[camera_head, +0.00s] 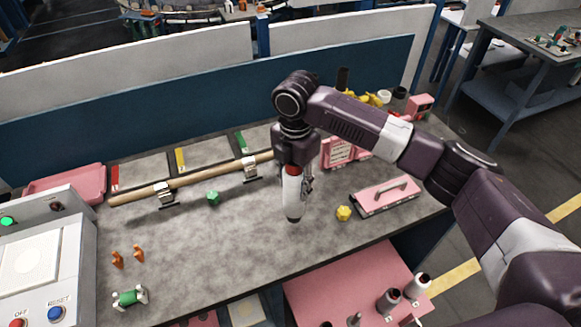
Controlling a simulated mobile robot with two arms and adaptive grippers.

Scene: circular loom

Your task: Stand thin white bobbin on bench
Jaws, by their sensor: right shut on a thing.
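My right gripper (296,174) points straight down over the middle of the grey bench (240,240). It is shut on a thin white bobbin (292,200), which is upright with its lower end close to the bench top. I cannot tell whether that end touches the bench. A red band shows at the bobbin's upper part, and the gripper's fingers partly hide it. My left gripper is not in view.
A green nut-like piece (213,198) lies left of the bobbin, a yellow one (343,213) right. A wooden rod (195,180) lies behind. More bobbins (388,300) stand on the pink surface in front. The bench's front middle is clear.

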